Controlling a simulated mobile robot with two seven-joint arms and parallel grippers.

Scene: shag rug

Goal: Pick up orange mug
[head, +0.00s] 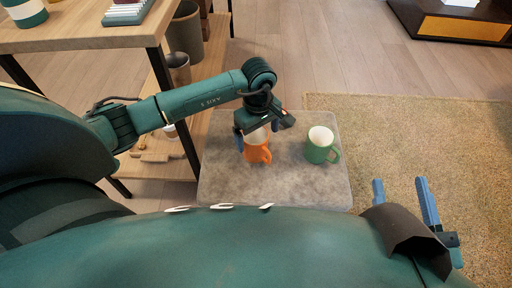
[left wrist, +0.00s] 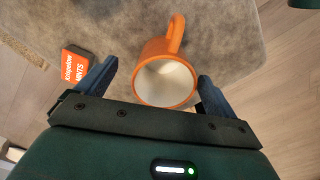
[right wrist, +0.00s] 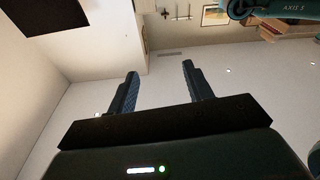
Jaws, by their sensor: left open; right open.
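The orange mug (head: 258,150) stands on a grey, mottled low table (head: 275,188). Its handle points toward the near right in the head view. My left gripper (head: 262,130) is directly over the mug, with its fingers open. In the left wrist view the mug (left wrist: 167,80) lies between the open fingers, its white inside facing the camera; its rim is close to the right finger. I cannot tell whether that finger touches it. My right gripper (head: 405,200) is open and empty, off to the right near the rug, well apart from the mug.
A green mug (head: 320,146) stands just right of the orange one. An orange box of mints (left wrist: 76,66) lies left of the gripper in the left wrist view. A wooden desk (head: 95,38) and bins (head: 186,35) are at the left. A shag rug (head: 440,140) lies right.

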